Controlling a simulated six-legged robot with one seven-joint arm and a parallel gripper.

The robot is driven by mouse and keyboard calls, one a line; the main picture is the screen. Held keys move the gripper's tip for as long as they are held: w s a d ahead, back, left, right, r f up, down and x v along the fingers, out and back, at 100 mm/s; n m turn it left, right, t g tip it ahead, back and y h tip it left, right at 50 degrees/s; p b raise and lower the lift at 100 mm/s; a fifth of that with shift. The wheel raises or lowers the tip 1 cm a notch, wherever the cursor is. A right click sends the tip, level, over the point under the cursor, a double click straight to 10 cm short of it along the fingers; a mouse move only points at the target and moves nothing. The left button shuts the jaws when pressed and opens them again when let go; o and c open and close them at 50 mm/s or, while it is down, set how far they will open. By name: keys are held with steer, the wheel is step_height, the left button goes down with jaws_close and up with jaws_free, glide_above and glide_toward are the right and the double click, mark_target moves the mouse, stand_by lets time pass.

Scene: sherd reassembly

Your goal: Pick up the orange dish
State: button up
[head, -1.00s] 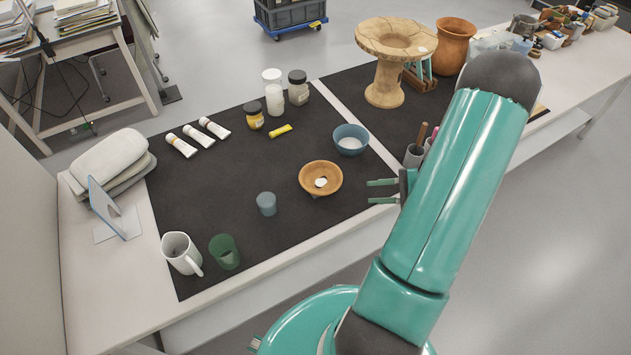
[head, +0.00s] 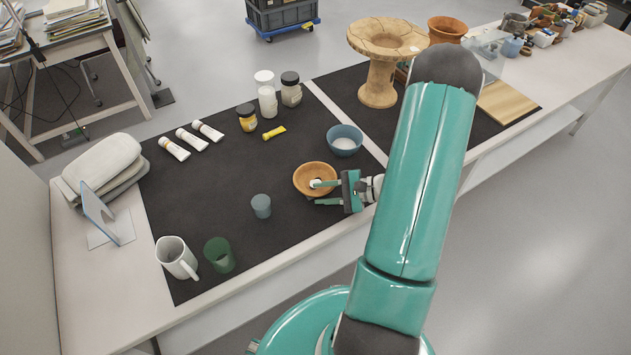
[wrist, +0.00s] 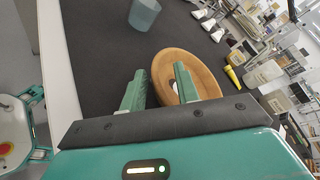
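The orange dish (head: 308,171) is a shallow, round, orange-brown bowl on the dark mat, with a small white spot inside. It also shows in the wrist view (wrist: 208,68), ahead of my fingers. My gripper (head: 316,193) is open, its two green fingers pointing left at the dish's near right side. In the head view one finger overlaps the dish and the other lies along its near edge. In the wrist view my gripper (wrist: 158,88) has one finger in front of the dish and the other left of it. I cannot tell whether either finger touches the dish.
A blue bowl (head: 345,139) stands behind the dish to the right. A small blue-grey cup (head: 261,206) stands to its left. A green cup (head: 219,255) and white mug (head: 176,257) are at the front left. The dark mat (head: 225,178) is clear left of the dish.

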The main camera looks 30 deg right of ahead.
steer(key=shift+w+a+f, duration=0.1)
steer(key=shift+w, duration=0.05)
steer(key=shift+c, duration=0.2)
jaws_close()
